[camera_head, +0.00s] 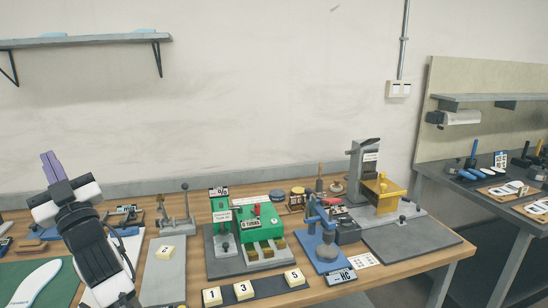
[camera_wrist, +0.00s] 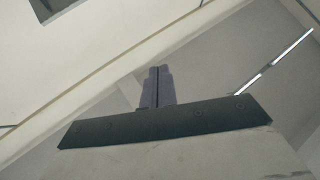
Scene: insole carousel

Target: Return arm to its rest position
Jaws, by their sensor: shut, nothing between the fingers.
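My gripper (camera_head: 54,167) is raised at the left of the head view, with its purple fingers together, pointing up and empty. My arm below it covers part of the workbench's left end. In the wrist view, the two purple fingers (camera_wrist: 158,86) touch along a thin seam, with nothing between them. Behind them that view shows only the wall, the ceiling and a bright strip light (camera_wrist: 272,62).
A wooden workbench (camera_head: 420,264) carries a green machine (camera_head: 257,219), a blue press (camera_head: 320,236), a yellow-grey machine (camera_head: 384,190) and numbered blocks (camera_head: 243,291). A white insole (camera_head: 36,283) lies on a green mat (camera_head: 68,284). A wall shelf (camera_head: 85,40) hangs above left. A second bench stands right.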

